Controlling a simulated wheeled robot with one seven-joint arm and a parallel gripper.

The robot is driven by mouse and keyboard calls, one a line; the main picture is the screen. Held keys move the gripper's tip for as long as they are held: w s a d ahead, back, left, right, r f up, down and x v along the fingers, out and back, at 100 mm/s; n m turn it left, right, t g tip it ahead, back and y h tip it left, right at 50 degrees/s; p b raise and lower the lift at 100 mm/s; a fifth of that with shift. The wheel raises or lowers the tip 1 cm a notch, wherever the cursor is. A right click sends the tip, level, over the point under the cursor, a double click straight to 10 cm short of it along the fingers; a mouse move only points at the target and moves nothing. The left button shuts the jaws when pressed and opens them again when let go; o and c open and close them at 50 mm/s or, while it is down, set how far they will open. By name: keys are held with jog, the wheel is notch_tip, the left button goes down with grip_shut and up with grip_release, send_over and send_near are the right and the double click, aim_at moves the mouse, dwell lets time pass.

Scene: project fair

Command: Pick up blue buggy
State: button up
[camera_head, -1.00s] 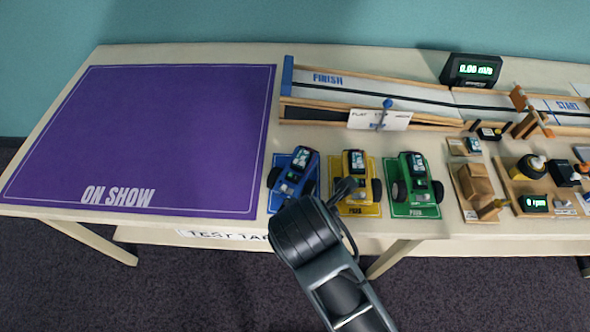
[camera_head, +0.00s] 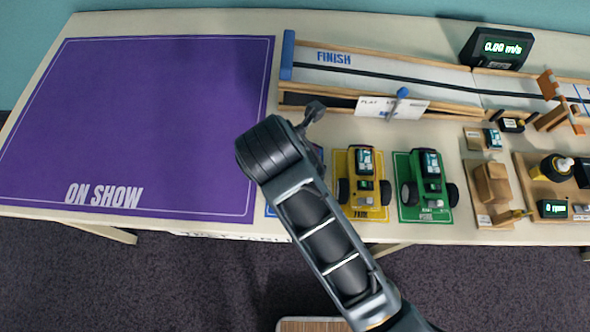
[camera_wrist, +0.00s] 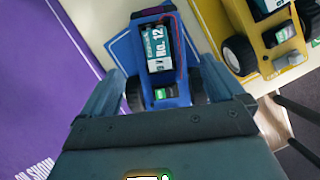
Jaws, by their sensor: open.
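My gripper (camera_wrist: 162,85) is open, with one finger on each side of the buggy's body. I cannot tell whether the fingers touch it or how far above it they are. In the head view my arm hides nearly all of the blue buggy, and my gripper's fingers are mostly hidden behind my wrist.
The yellow buggy (camera_head: 363,184) and green buggy (camera_head: 425,186) stand to the right on their mats. A purple "ON SHOW" mat (camera_head: 150,120) lies empty at left. Behind is the wooden track (camera_head: 440,85) with a card (camera_head: 375,105) and a speed display (camera_head: 496,48).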

jog(key=shift+x, duration=2.8)
jog(key=shift+r, duration=0.1)
jog(key=shift+c, duration=0.4)
jog(key=c, duration=0.7)
jog(key=shift+c, duration=0.5)
jog(key=shift+r, duration=0.1)
